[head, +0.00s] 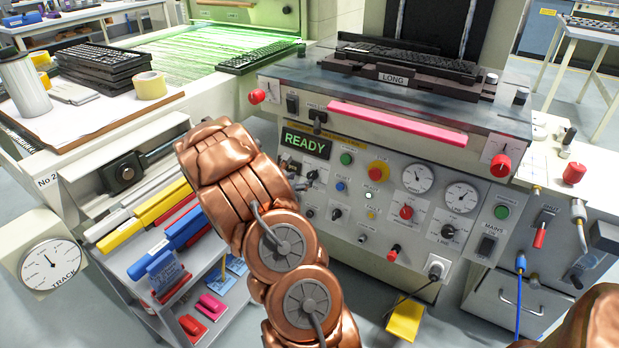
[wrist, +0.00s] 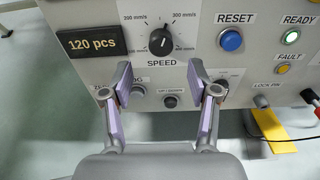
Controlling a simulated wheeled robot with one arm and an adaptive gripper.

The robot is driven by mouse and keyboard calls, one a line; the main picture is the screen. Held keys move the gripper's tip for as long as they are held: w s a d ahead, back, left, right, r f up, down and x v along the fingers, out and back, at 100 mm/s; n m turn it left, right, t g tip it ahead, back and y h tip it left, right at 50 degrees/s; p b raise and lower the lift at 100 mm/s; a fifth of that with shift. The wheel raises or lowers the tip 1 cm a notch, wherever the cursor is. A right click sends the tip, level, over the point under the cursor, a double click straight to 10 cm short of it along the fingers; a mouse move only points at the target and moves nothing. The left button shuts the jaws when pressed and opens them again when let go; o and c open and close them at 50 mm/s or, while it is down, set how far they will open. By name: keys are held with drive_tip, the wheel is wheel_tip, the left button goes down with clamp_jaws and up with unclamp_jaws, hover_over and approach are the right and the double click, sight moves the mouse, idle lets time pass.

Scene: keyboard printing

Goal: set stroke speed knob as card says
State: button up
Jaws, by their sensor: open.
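The stroke speed knob (wrist: 161,42) is black and round on the grey panel in the wrist view, above the label SPEED. Marks around it include 200 mm/s and 300 mm/s; the others are hard to read. Its pointer appears to point roughly upward, its exact setting unclear. In the head view a small dark knob (head: 312,174) left of the blue RESET button seems to be the same one. My gripper (wrist: 158,76) is open and empty, its fingertips apart, below and either side of the knob in the picture. I cannot make out a card giving a speed.
A 120 pcs display (wrist: 91,42) is left of the knob. The blue RESET button (wrist: 231,40) is close on its right, with the READY lamp (wrist: 290,37) beyond. Smaller knobs sit below. The pink bar (head: 397,124) runs along the machine's top edge.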

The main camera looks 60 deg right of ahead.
sight(310, 177)
drive_tip(key=shift+b+x, duration=0.4)
drive_tip(key=shift+x, duration=3.1)
drive_tip(key=shift+s, duration=0.1)
drive_tip(key=shift+c, duration=0.3)
clamp_jaws()
drive_tip(key=shift+f, duration=0.1)
drive_tip(key=shift+f+b, duration=0.1)
drive_tip(key=shift+b, duration=0.4)
drive_tip(key=shift+f+m+b, duration=0.15)
drive_tip(key=shift+m+b, duration=0.15)
drive_tip(key=shift+b, duration=0.2)
drive_tip(key=m+b, duration=0.2)
drive_tip(key=b, duration=0.3)
drive_tip(key=shift+r+m+b, duration=0.2)
drive_tip(key=shift+m+b, duration=0.2)
drive_tip(key=shift+b, duration=0.15)
drive_tip(key=shift+r, duration=0.1)
